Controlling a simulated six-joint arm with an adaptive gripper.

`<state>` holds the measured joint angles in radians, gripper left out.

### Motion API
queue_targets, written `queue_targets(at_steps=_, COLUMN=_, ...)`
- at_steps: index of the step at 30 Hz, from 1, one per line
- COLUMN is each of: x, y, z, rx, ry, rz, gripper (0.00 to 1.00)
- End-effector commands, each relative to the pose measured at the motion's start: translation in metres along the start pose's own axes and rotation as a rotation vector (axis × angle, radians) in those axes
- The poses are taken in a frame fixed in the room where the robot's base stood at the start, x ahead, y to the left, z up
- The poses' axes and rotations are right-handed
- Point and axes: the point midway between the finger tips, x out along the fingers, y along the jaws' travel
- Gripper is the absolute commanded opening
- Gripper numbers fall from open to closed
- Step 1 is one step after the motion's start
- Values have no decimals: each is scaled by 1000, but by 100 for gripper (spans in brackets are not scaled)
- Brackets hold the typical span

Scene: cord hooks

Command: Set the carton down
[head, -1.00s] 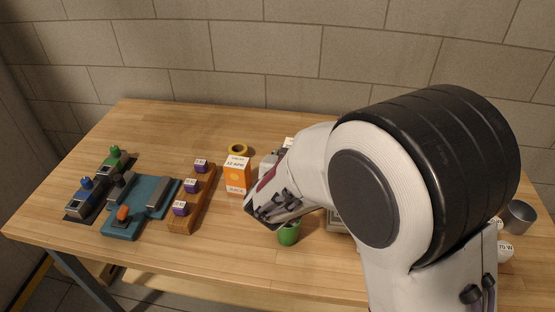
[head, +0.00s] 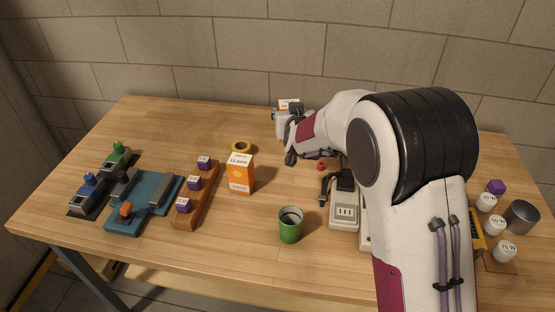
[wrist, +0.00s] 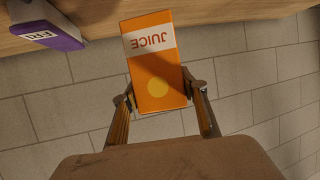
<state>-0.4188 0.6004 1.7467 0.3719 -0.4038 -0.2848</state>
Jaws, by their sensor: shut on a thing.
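My gripper (wrist: 160,92) is shut on an orange juice carton (wrist: 153,58) with a white band, one finger on each side of it. The wrist view shows the carton and its lettering upside down, with the table strip at the top. In the head view my gripper (head: 284,120) is near the back of the table. A small white labelled top (head: 289,102) shows just above it, and the rest of the held carton is mostly hidden. Whether its base touches the table cannot be told.
A green cup (head: 290,224) and a power strip (head: 344,212) are nearer the front. A purple FRI box (wrist: 48,32) is beside the held carton. The back left is clear.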

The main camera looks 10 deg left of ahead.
Motion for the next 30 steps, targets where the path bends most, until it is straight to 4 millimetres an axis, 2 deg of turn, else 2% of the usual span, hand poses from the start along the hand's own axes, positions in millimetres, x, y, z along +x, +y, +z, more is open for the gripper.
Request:
queue_targets(at_steps=12, x=14, y=-25, z=-14, rx=-44, ry=3, rz=-105, gripper=11)
queue_targets(at_steps=19, x=14, y=-33, z=-8, rx=-52, ry=1, rz=-128, gripper=11)
queue_targets(at_steps=30, x=14, y=-33, z=-8, rx=-48, ry=4, rz=-120, gripper=11)
